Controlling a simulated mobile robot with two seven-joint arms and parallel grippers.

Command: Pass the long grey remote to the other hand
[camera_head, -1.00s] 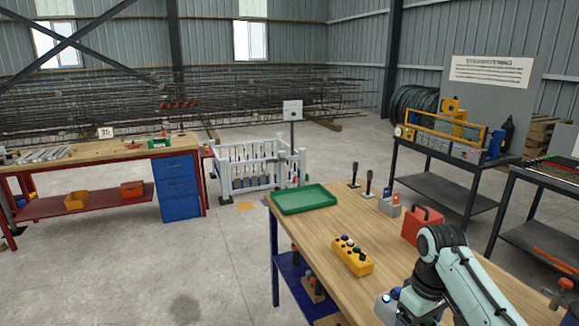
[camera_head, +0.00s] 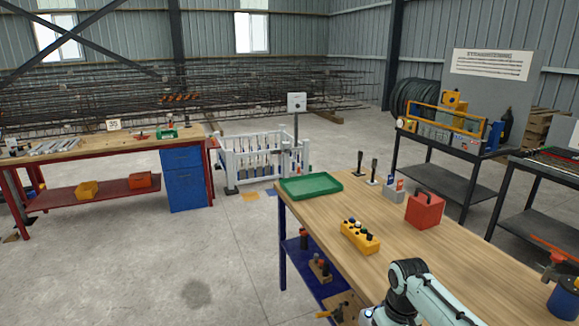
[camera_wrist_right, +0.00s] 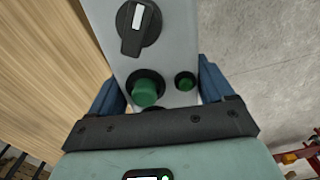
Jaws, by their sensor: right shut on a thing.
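The long grey remote (camera_wrist_right: 180,52) shows in the right wrist view, with a black rotary knob and green buttons on its face. My right gripper (camera_wrist_right: 160,88) is shut on it, with a blue finger on each side. The remote's far end runs out of the top of that view. In the head view my right arm comes in at the bottom right, and the remote cannot be made out there. My left gripper is in neither view.
A wooden workbench (camera_head: 405,235) carries a green tray (camera_head: 311,187), a yellow button box (camera_head: 360,237) and a red box (camera_head: 425,210). Upright black-handled tools stand near its far edge. Open concrete floor (camera_head: 150,265) lies to the left, before another bench (camera_head: 95,146).

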